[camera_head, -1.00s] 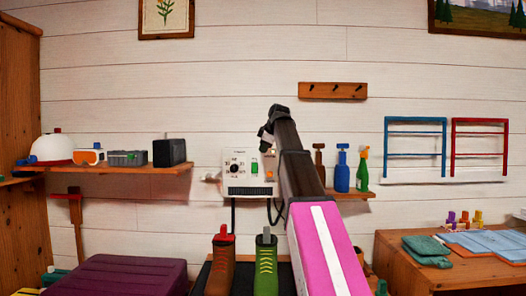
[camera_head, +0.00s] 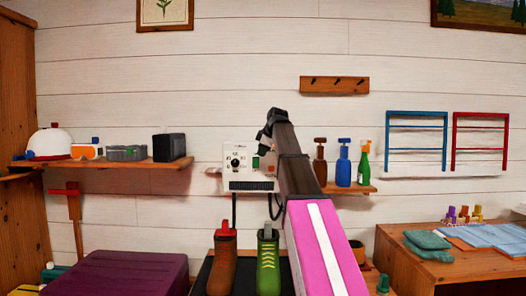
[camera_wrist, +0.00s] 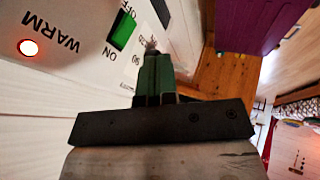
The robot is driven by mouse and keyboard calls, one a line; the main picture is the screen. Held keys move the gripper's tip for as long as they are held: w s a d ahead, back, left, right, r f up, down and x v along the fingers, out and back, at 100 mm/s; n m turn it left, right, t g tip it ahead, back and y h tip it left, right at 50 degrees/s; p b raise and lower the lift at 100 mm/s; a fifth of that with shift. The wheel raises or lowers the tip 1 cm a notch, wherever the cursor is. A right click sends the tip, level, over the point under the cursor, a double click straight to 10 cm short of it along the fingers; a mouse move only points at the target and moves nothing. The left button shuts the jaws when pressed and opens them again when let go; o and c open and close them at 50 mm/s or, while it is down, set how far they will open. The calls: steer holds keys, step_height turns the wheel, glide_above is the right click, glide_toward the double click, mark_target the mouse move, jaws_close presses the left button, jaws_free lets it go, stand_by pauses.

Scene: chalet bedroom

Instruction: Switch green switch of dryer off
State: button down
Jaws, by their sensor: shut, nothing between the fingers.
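The white dryer (camera_head: 239,183) is fixed to the wall in the middle of the head view, with a black dial and a grille. Its green switch (camera_wrist: 124,29) shows in the wrist view between the ON and OFF labels. Which way it is tipped is hard to tell. In the head view, the green switch (camera_head: 255,161) shows just below my gripper (camera_head: 262,148). In the wrist view, my gripper (camera_wrist: 152,50) is shut and empty. Its tip is close to the panel, beside the switch; I cannot tell whether they touch. A lamp by WARM (camera_wrist: 28,47) glows red-orange.
Green and brown boots (camera_head: 268,262) stand below the dryer. Bottles (camera_head: 343,165) stand on a shelf to its right. A shelf (camera_head: 95,163) with a helmet and boxes is at left. A purple bench (camera_head: 120,273) is at lower left, a wooden desk (camera_head: 400,262) at right.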

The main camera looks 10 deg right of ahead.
mark_target(257, 162)
steer(key=w+f, duration=0.2)
steer(key=w, duration=0.1)
steer(key=w+a+f, duration=0.1)
steer(key=w+f, duration=0.2)
steer(key=shift+a+f, duration=0.1)
steer(key=shift+f, duration=0.25)
steer(key=shift+w+f, duration=0.15)
steer(key=shift+w, duration=0.5)
